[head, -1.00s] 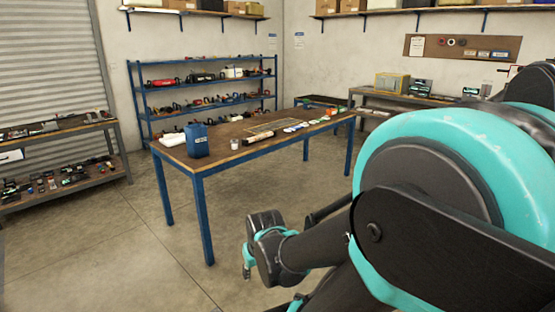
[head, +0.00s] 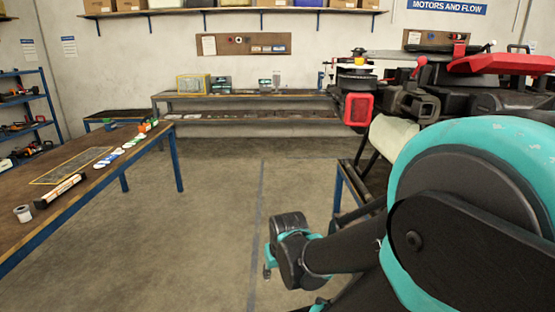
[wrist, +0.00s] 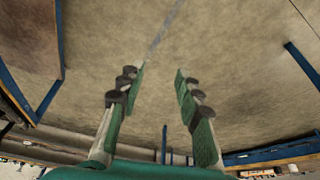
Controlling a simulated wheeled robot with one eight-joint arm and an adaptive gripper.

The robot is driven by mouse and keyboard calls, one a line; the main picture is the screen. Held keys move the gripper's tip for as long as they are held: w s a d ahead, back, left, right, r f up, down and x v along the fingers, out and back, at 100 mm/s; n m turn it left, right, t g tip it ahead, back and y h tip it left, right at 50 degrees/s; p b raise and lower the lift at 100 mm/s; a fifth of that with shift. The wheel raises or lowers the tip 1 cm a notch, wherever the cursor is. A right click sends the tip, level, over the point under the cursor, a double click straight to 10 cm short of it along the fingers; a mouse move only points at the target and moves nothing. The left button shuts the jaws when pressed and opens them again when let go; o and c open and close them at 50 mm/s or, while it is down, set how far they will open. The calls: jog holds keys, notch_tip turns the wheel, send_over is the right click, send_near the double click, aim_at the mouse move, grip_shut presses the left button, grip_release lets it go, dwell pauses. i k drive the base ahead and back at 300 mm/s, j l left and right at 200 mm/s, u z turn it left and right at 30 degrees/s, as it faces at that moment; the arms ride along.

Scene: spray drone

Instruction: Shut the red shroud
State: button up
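A dark drone-like machine (head: 425,104) sits on a stand at the right of the head view. It carries a red square frame (head: 359,108) on its left side and a flat, raised red panel (head: 505,64) on top at the right. I cannot tell for sure which red part is the shroud, or how far open it stands. My gripper (head: 268,262) is low over the floor, well left of and below the machine. In the wrist view its two green fingers (wrist: 160,72) are apart with only floor between them. The machine does not show clearly there.
A wooden table (head: 50,217) with small parts stands at the left. A bench (head: 230,98) runs along the back wall, and a blue shelf (head: 30,125) is at the far left. The floor (head: 220,210) in the middle is clear. My arm covers the lower right.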

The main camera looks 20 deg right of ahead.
aim_at(498, 64)
jog(key=i+z, duration=0.15)
jog(key=z, duration=0.25)
jog(key=i+j+z, duration=0.15)
jog(key=z, duration=0.25)
jog(key=i+j+z, duration=0.15)
jog(key=z, duration=0.3)
jog(key=i+j+z, duration=0.1)
jog(key=z, duration=0.3)
jog(key=j+z, duration=0.4)
jog(key=i+j+z, duration=0.15)
jog(key=j+z, duration=0.2)
jog(key=j, duration=0.3)
jog(key=i+j+z, duration=0.1)
jog(key=j+z, duration=0.2)
jog(key=j, duration=0.35)
jog(key=j+z, duration=0.35)
jog(key=j, duration=0.3)
